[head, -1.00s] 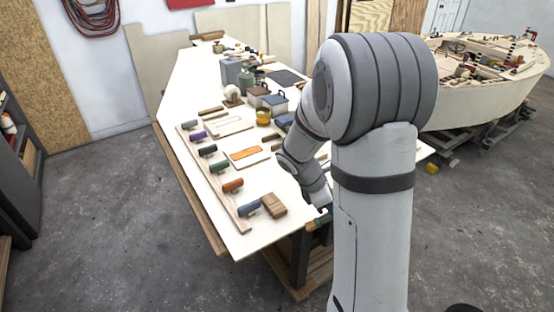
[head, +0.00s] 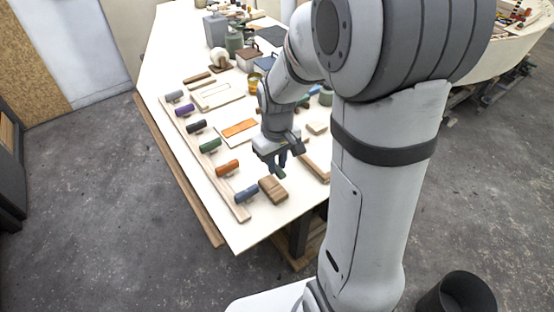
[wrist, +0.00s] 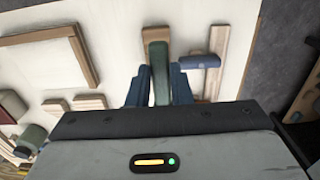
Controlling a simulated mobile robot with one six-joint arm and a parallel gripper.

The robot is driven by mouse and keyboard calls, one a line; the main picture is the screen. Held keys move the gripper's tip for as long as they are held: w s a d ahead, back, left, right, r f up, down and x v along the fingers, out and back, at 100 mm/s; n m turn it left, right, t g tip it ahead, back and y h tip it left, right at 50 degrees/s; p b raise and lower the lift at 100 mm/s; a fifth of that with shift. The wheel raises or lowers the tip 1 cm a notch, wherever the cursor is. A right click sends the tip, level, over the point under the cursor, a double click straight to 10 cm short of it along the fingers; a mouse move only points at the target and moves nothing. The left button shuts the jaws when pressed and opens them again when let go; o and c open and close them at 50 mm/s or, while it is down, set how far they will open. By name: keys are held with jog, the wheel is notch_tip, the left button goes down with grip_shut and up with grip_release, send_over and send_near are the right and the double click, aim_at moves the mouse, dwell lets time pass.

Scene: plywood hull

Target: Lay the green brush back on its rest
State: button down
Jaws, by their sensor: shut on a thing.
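My gripper (head: 276,165) is shut on the green brush; its dark green part (wrist: 160,85) shows between the two blue fingers in the wrist view. In the head view the brush is mostly hidden by the gripper. A brown wooden block (head: 273,190) lies on the table just in front of the gripper, beside the rail's blue handle (head: 246,194). In the wrist view a brown wooden piece (wrist: 156,35) shows just beyond the green part; I cannot tell whether they touch. Another green handle (head: 210,146) lies on the rail.
A long wooden rail (head: 240,212) with several coloured handles runs along the table's left edge. A board with an orange insert (head: 240,128) lies left of the gripper. Cans and boxes crowd the far end. The table's near corner is clear.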

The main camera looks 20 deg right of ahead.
aim_at(278, 195)
jog(key=shift+d+f+b, duration=0.1)
jog(key=shift+f+b, duration=3.75)
jog(key=shift+f, duration=1.55)
jog(key=shift+w+r, duration=0.1)
jog(key=shift+r, duration=0.1)
jog(key=c, duration=1.2)
grip_release()
jog(key=shift+c, duration=0.2)
notch_tip(278, 195, up, 8)
jog(key=shift+f, duration=0.1)
